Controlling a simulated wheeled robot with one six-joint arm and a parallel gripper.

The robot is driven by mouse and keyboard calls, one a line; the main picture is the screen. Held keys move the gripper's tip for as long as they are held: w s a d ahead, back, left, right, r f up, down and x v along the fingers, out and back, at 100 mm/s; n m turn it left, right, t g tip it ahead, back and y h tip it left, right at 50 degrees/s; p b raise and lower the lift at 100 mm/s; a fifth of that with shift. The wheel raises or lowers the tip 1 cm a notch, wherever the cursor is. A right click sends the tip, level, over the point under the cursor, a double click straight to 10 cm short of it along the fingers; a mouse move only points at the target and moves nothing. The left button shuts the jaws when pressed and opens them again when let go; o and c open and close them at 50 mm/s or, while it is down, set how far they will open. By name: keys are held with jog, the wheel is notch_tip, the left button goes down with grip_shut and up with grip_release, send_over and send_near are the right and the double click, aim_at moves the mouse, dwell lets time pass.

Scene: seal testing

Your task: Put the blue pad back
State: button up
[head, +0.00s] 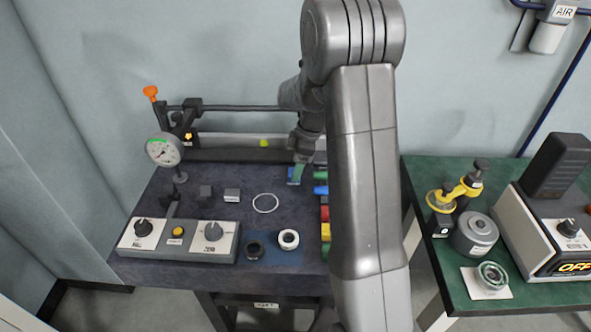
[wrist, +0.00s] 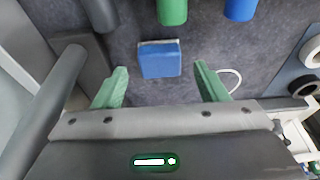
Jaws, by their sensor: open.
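The blue pad (wrist: 160,60) is a small square block with a pale far edge, lying on the dark bench top in the wrist view. In the head view a small blue part of it (head: 291,182) shows beside my fingertips. My gripper (wrist: 161,72) is open, with one green finger to each side of the pad and a gap on both sides. The fingertips are near the pad's near edge; the wrist view does not show whether they are level with it. In the head view my gripper (head: 299,172) points down at the bench, and my arm hides part of the bench.
A row of coloured pieces, including green (head: 320,174), blue (head: 321,190) and red (head: 325,213), lies right of the pad. A thin white ring (head: 265,203), small blocks (head: 232,195), a dial gauge (head: 163,150) and a knob box (head: 180,239) stand left and in front.

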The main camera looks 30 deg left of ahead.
jog(key=v, duration=0.9)
jog(key=shift+r, duration=0.3)
